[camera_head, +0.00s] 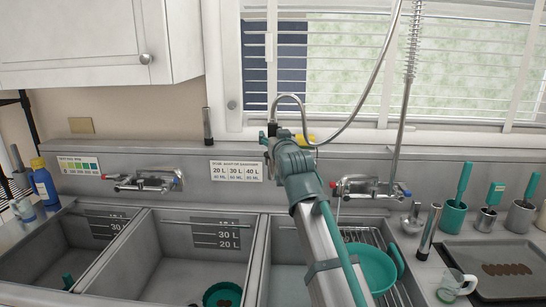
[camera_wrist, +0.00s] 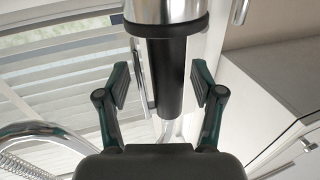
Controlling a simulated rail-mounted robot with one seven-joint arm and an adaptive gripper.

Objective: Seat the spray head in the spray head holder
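In the wrist view a spray head (camera_wrist: 166,85), with a black grip and a chrome, black-ringed upper part, stands between the two fingers of my gripper (camera_wrist: 160,82). The fingers are spread, with a visible gap on each side of the grip. In the head view my gripper (camera_head: 272,130) is in front of the wall behind the basins, mostly hidden by my own wrist. A curved hose (camera_head: 375,75) loops down to it. I cannot single out the spray head holder in either view.
Three basins fill the front, including the middle one (camera_head: 172,262). A tap (camera_head: 370,188) and a green bowl (camera_head: 372,268) lie right of my arm. A white cabinet (camera_head: 100,45) hangs upper left.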

